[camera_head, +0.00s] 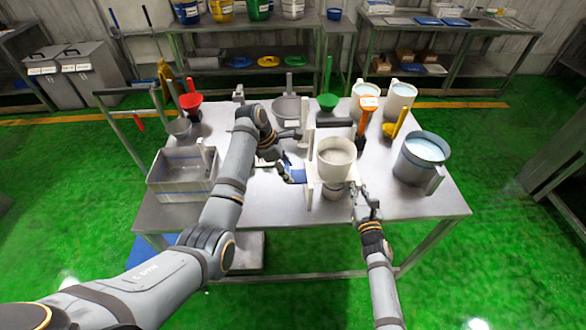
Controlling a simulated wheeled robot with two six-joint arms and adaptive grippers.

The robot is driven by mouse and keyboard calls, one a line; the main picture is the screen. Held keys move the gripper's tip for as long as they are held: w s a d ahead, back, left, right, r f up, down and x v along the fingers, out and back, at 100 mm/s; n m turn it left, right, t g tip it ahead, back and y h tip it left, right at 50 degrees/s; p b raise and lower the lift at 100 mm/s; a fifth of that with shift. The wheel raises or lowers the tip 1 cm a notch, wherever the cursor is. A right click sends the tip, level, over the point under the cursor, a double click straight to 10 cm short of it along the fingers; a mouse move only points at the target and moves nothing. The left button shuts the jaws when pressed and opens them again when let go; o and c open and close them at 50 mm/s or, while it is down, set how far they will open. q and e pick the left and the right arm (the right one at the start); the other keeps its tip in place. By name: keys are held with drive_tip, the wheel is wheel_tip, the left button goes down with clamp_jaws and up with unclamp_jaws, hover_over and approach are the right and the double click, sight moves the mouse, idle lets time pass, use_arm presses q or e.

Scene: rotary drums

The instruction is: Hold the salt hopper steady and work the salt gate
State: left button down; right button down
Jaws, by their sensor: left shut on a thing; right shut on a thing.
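The salt hopper (335,157) is a cream round cup with grey-white content, set in a pale upright frame (309,160) at the table's middle front. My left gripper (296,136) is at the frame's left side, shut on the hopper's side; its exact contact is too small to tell. My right gripper (357,190) is low at the hopper's front right, shut on the salt gate, which is mostly hidden by the fingers. A small grey vessel (335,210) shows under the hopper.
On the steel table (255,205), a grey bin (182,178) stands left and a large bucket with pale blue content (421,157) right. The front left tabletop is clear.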

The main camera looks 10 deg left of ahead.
use_arm(q)
drive_tip(key=shift+s+a+f, duration=0.15)
drive_tip(key=shift+s+a, duration=0.1)
drive_tip(key=shift+a, duration=0.6)
drive_tip(key=shift+c, duration=2.2)
unclamp_jaws()
drive_tip(key=v, duration=0.7)
drive_tip(key=shift+r, duration=0.35)
drive_tip(key=shift+s+a, duration=0.1)
drive_tip(key=shift+a, duration=0.05)
